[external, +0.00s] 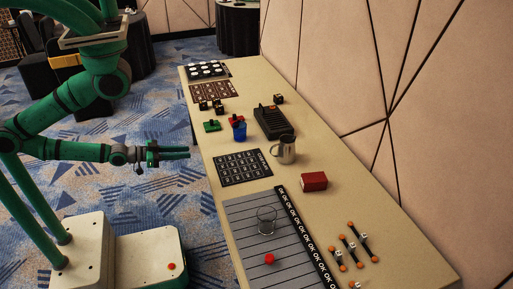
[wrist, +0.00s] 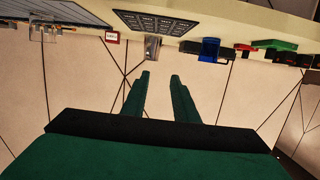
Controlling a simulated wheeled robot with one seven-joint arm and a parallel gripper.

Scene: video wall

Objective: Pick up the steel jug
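The steel jug (external: 284,149) stands upright on the long tan table, with its handle toward the left in the external view. In the wrist view, which is upside down, the jug (wrist: 153,46) is small and lies beyond my fingertips. My gripper (external: 188,152) is off the left side of the table, apart from the jug. Its two green fingers (wrist: 161,76) are spread with nothing between them.
The long table (external: 320,215) runs beside a panelled wall. Near the jug are a black lettered card (external: 243,168), a dark red box (external: 314,181), a blue cup (external: 239,131) and a black device (external: 274,121). A clear glass (external: 266,220) and red ball (external: 269,259) are nearer.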

